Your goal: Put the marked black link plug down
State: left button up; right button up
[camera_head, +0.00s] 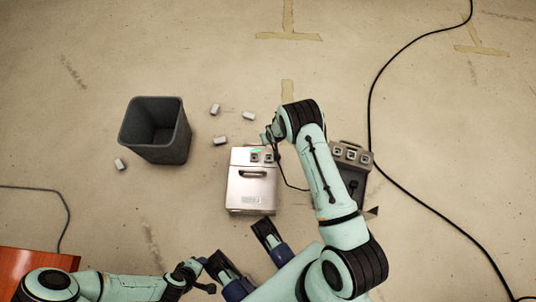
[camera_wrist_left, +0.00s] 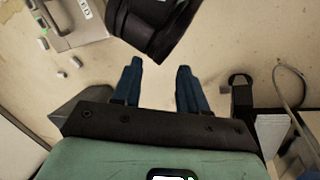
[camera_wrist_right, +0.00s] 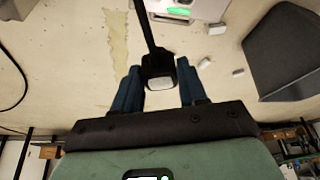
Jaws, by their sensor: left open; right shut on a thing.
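My right gripper (camera_head: 268,136) is shut on the black link plug (camera_wrist_right: 158,68), which has a pale end face and lies between the fingers in the right wrist view. Its black cord runs up from it there. The gripper is just beyond the far edge of the silver box (camera_head: 252,190), which has dark sockets and a green light (camera_head: 256,150) at its far end. In the head view a thin cord runs from near the gripper towards the grey box (camera_head: 351,154), partly hidden by my right arm. My left gripper (camera_wrist_left: 160,85) is open and empty, low over the floor.
A dark open bin (camera_head: 156,130) stands left of the silver box. Several small white blocks (camera_head: 220,141) lie on the floor around it. A long black cable (camera_head: 371,115) curves along the right. An orange-brown surface (camera_head: 30,265) is at lower left. The floor beyond the boxes is mostly clear.

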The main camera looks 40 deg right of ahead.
jog(key=shift+w+d+f, duration=0.15)
jog(key=shift+w+f, duration=0.35)
jog(key=shift+w, duration=0.05)
pick_arm(q)
jog(key=w+a+f+t+b, duration=0.1)
jog(key=w+a+f+b, duration=0.2)
jog(key=w+b, duration=0.1)
pick_arm(e)
notch_tip(320, 180, down, 14)
jog(key=shift+d+f+b, duration=0.1)
jog(key=shift+f+b, duration=0.1)
jog(key=shift+b, duration=0.2)
notch_tip(320, 180, down, 4)
jog(key=shift+r+b, duration=0.1)
jog(key=shift+b, duration=0.75)
pick_arm(q)
jog(key=s+f+g+y, duration=0.1)
jog(key=s+f, duration=0.3)
jog(key=f, duration=0.1)
jog(key=shift+a+f+n, duration=0.15)
jog(key=shift+a+n, duration=0.15)
jog(key=shift+a, duration=0.15)
pick_arm(e)
jog(key=shift+f, duration=0.25)
